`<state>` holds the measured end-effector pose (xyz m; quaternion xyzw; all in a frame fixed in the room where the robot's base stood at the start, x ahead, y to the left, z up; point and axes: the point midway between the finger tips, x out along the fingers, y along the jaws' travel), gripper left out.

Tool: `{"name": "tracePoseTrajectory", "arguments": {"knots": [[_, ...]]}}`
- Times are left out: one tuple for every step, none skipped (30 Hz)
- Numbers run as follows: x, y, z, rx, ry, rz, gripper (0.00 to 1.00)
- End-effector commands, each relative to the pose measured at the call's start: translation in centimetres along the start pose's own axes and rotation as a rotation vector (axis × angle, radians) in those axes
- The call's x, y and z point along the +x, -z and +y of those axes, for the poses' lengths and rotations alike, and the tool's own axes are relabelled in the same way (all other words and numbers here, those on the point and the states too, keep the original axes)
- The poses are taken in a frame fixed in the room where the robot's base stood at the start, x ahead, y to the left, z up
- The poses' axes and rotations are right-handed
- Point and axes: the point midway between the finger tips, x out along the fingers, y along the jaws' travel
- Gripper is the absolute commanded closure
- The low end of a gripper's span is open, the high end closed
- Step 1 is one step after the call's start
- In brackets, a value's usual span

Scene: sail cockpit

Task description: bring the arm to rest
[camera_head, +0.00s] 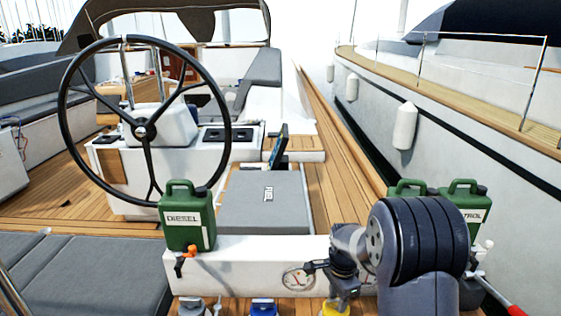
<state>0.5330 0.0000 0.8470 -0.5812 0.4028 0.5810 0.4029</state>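My arm is folded low at the right front, with its large dark joint nearest the camera. My gripper (314,267) is small and dark at the arm's end, in front of the white panel. It points left, close to a round gauge (298,280) in the picture. I cannot tell whether its fingers are open or shut, and I see nothing clearly held in it. A green can marked DIESEL (187,218) stands left on the white panel (240,262). A green can marked PETROL (467,203) stands right, partly hidden by my arm.
Another green can (407,187) is mostly hidden behind my arm. Blue (263,307) and yellow (336,309) caps sit at the front edge. A red-handled tool (515,310) lies lower right. The steering wheel (145,130) and grey-topped box (265,205) stand beyond the panel.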

Motion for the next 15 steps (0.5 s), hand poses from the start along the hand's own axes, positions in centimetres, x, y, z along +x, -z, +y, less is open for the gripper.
{"name": "tracePoseTrajectory", "arguments": {"knots": [[-0.01,0.00,0.01,-0.037,0.000,0.000,0.68],[-0.01,0.00,0.01,-0.061,0.000,0.000,0.68],[-0.01,0.00,0.01,-0.094,0.000,0.000,0.68],[-0.01,0.00,0.01,-0.119,-0.001,0.000,0.68],[-0.01,0.00,0.01,-0.144,-0.001,0.000,0.68],[-0.01,0.00,0.01,-0.176,-0.001,0.000,0.68],[-0.01,-0.01,0.01,-0.202,-0.001,0.000,0.68],[-0.01,-0.01,0.01,-0.226,-0.001,0.000,0.68],[-0.01,-0.01,0.02,-0.259,-0.001,0.000,0.68],[-0.02,-0.01,0.02,-0.283,-0.001,0.000,0.68],[-0.02,-0.01,0.02,-0.306,-0.001,0.000,0.68],[-0.01,-0.01,0.02,-0.337,-0.001,0.000,0.68],[-0.01,-0.01,0.02,-0.360,-0.001,0.000,0.68],[-0.01,-0.01,0.02,-0.382,-0.001,-0.001,0.68],[-0.01,-0.01,0.02,-0.408,-0.001,-0.001,0.68]]}}
